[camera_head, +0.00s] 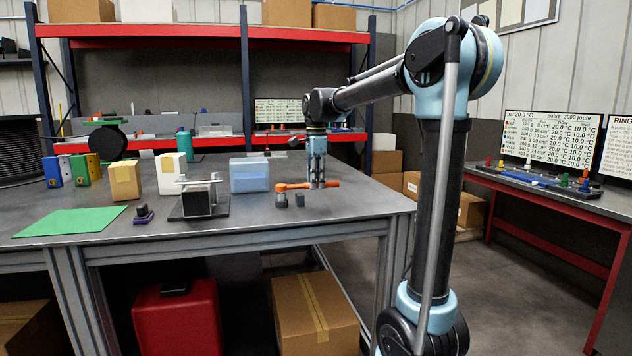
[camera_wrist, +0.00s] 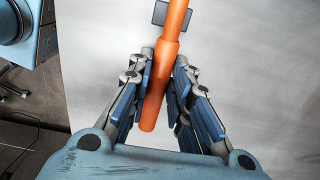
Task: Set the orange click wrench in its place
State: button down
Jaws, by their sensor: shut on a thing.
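The orange click wrench (camera_head: 296,186) lies level across my gripper, near the right front part of the grey workbench (camera_head: 345,207). My gripper (camera_head: 317,184) points down and is shut on its handle. In the wrist view the orange handle (camera_wrist: 158,90) runs between the two blue finger pads (camera_wrist: 160,95), slightly slanted. The wrench's left end is above or on a dark round piece (camera_head: 281,200); I cannot tell whether they are joined. A small dark block (camera_head: 300,200) stands below the shaft. It also shows behind the shaft in the wrist view (camera_wrist: 160,14); contact is unclear.
Further left are a dark fixture (camera_head: 198,200), a cardboard box (camera_head: 125,181), a white box (camera_head: 171,174) and a green mat (camera_head: 70,221). The bench's right edge is close to my gripper.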

jog(key=shift+f, duration=0.95)
jog(key=c, duration=1.4)
grip_release()
notch_tip(320, 180, up, 12)
jog(key=shift+d, duration=0.15)
jog(key=s+d+f+n+t, duration=0.1)
jog(key=s+d+f+n, duration=0.4)
jog(key=s+d+f, duration=0.5)
jog(key=s+d+f+n+t, duration=0.1)
jog(key=s+d+f+n, duration=0.6)
jog(key=s+f, duration=0.5)
jog(key=s+d+f+n, duration=0.3)
jog(key=s+f, duration=0.6)
jog(key=f, duration=0.3)
jog(key=shift+s+d, duration=0.3)
jog(key=shift+d, duration=0.5)
